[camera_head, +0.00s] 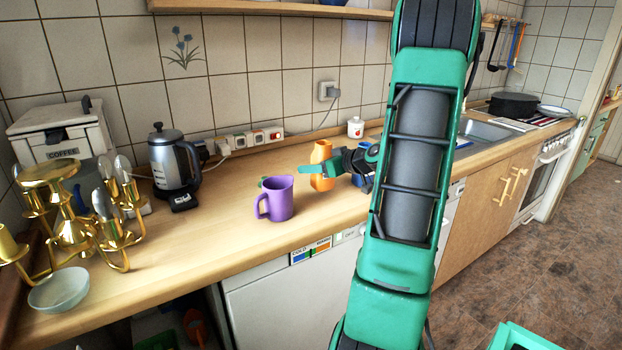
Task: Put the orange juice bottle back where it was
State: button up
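The orange juice bottle (321,154) is an orange, upright shape on the wooden counter, behind and right of a purple jug. My gripper (316,170) reaches in from the right at the bottle, and one green finger crosses in front of its body. The other finger is not clearly visible, so I cannot tell whether the gripper is closed on the bottle or open around it. I also cannot tell whether the bottle's base touches the counter. My green arm covers the counter to the right.
The purple jug (280,199) stands just left of the bottle. A kettle (172,163), gold candle holders (75,215) and a pale bowl (60,290) are further left. A small white jar (355,128) stands at the back. The front counter left of the jug is clear.

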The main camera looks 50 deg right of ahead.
jog(key=shift+f, duration=1.8)
jog(key=shift+f, duration=0.2)
jog(key=o, duration=1.1)
jog(key=shift+o, duration=0.2)
jog(key=v, duration=1)
jog(key=shift+s+a+r, duration=0.2)
jog(key=shift+s+r, duration=0.05)
jog(key=shift+s, duration=0.05)
